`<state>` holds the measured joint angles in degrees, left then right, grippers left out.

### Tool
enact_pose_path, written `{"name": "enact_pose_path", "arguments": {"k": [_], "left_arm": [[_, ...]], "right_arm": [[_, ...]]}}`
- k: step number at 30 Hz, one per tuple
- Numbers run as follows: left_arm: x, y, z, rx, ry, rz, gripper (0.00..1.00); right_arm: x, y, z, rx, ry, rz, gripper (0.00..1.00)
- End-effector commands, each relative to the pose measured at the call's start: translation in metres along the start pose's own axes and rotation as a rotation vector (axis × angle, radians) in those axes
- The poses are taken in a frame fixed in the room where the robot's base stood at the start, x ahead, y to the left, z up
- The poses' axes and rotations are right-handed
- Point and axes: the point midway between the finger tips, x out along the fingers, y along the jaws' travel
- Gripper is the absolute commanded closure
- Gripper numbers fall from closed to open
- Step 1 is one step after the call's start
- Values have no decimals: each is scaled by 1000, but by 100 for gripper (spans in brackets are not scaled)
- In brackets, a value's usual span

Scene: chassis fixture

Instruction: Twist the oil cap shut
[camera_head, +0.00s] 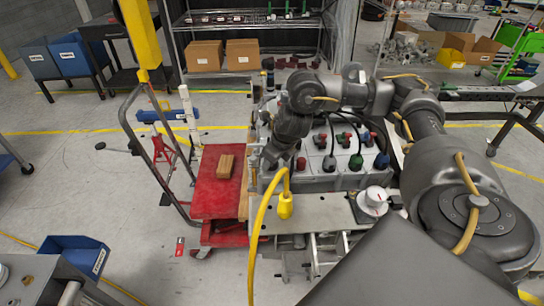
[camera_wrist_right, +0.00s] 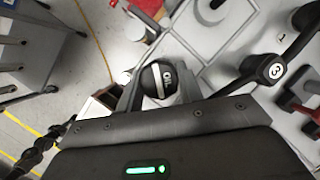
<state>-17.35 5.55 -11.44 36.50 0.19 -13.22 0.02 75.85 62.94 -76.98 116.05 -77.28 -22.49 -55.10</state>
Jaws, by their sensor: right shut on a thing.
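The oil cap (camera_wrist_right: 158,80) is black and round with a pale band lettered "OIL". In the right wrist view it sits between the two fingers of my right gripper (camera_wrist_right: 160,92), which is shut on it. In the head view my right arm reaches in from the right and bends down, with its gripper (camera_head: 268,158) at the left side of the grey chassis fixture (camera_head: 320,183). The cap cannot be made out there, and its seat is hidden by the fingers. My left gripper is not in view.
Black cables, one knob numbered 3 (camera_wrist_right: 276,71), and red, green and blue caps crowd the fixture. A yellow cable with a plug (camera_head: 285,206) hangs at its front. A red cart (camera_head: 212,198) carrying a brown block (camera_head: 225,166) stands close on the left.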

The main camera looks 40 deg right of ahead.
Motion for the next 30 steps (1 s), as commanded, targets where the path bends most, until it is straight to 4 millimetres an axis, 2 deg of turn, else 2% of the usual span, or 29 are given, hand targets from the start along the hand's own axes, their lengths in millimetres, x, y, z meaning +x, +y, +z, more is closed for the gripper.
{"name": "enact_pose_path", "arguments": {"k": [10,30], "left_arm": [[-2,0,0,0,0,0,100],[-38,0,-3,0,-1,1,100]], "right_arm": [[0,0,-1,7,3,-3,95],[-1,1,0,217,22,-91,95]]}}
